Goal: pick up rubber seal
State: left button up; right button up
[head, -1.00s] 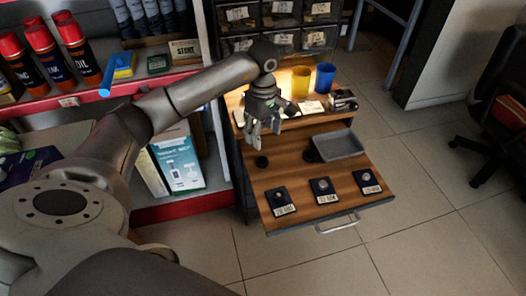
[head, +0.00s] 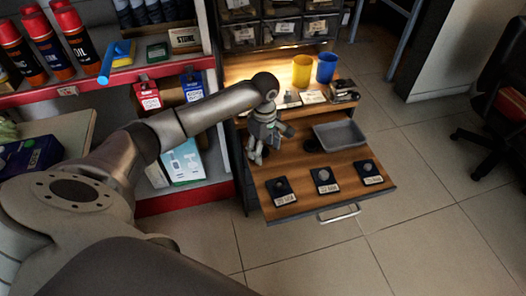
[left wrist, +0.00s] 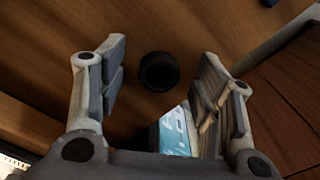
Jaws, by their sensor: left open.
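The rubber seal (left wrist: 158,72) is a small black ring lying on the brown wooden drawer surface. In the left wrist view it sits between the two spread fingers of my left gripper (left wrist: 162,60), with clear space on both sides, touching neither. In the head view my left gripper (head: 257,157) points down over the left part of the pulled-out drawer (head: 300,209), and it hides the seal there. The gripper is open and empty. My right gripper is in neither view.
A grey tray (head: 340,136) lies on the drawer, with a dark round thing (head: 312,145) left of it. Three labelled black blocks, one of them in the middle (head: 325,181), line the front. Yellow (head: 303,71) and blue (head: 326,68) cups stand behind. A shelf stands left.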

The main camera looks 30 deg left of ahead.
pick_arm(q)
jog(key=c, duration=0.8)
